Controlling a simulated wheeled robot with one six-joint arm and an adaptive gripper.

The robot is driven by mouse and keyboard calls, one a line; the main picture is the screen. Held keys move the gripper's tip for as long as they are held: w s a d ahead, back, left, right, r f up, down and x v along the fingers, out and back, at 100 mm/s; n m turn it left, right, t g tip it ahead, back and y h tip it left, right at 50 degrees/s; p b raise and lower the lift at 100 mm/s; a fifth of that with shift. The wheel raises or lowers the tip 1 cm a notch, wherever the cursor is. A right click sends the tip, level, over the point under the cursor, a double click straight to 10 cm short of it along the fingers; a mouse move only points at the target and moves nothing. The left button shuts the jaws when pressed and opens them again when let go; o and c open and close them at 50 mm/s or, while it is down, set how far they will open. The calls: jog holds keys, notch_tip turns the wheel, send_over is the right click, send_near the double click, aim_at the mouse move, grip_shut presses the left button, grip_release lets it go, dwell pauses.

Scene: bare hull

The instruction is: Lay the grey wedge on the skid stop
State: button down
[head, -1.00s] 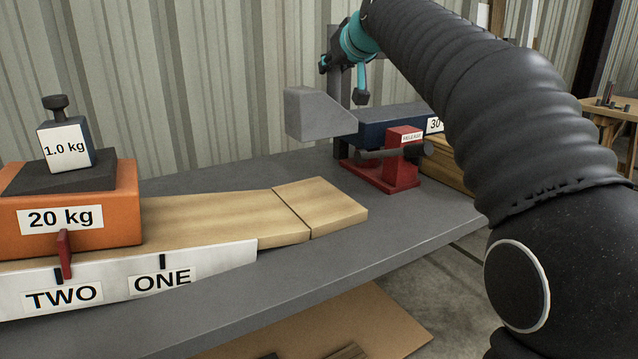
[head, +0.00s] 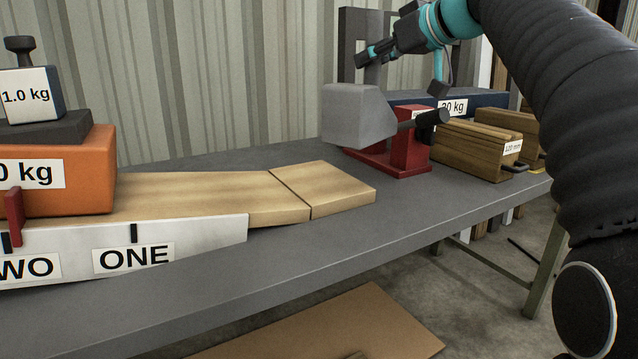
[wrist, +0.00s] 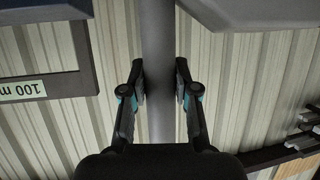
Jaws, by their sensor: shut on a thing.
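The grey wedge (head: 358,115), a block with slanted faces, is in the middle of the head view, in front of the red stand and seemingly held above the table. My gripper (head: 372,54) is above it. In the wrist view my gripper (wrist: 162,82) has its fingers on both sides of a grey bar; the join between bar and wedge is not clear. A grey slab at the upper right of the wrist view is probably the wedge (wrist: 250,10). The red stand (head: 410,152) has a dark round bar (head: 425,118); no label shows which thing is the skid stop.
A wooden ramp (head: 335,190) ends left of the stand. An orange 20 kg block (head: 85,185) with a 1.0 kg weight (head: 35,95) sits on it. Wooden blocks (head: 470,150) and a navy bar (head: 490,98) lie at right. The grey table (head: 300,250) is clear in front.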

jog(key=w+a+f+b, duration=0.2)
jog(key=w+a+f, duration=0.5)
jog(key=f, duration=0.3)
jog(key=shift+w+a+f, duration=0.2)
jog(key=shift+a+f, duration=0.2)
jog(key=shift+a, duration=0.45)
jog(key=c, duration=0.9)
grip_release()
jog(key=shift+f, duration=0.2)
jog(key=v, duration=1.2)
jog(key=shift+r, duration=0.2)
jog(key=shift+f, duration=0.1)
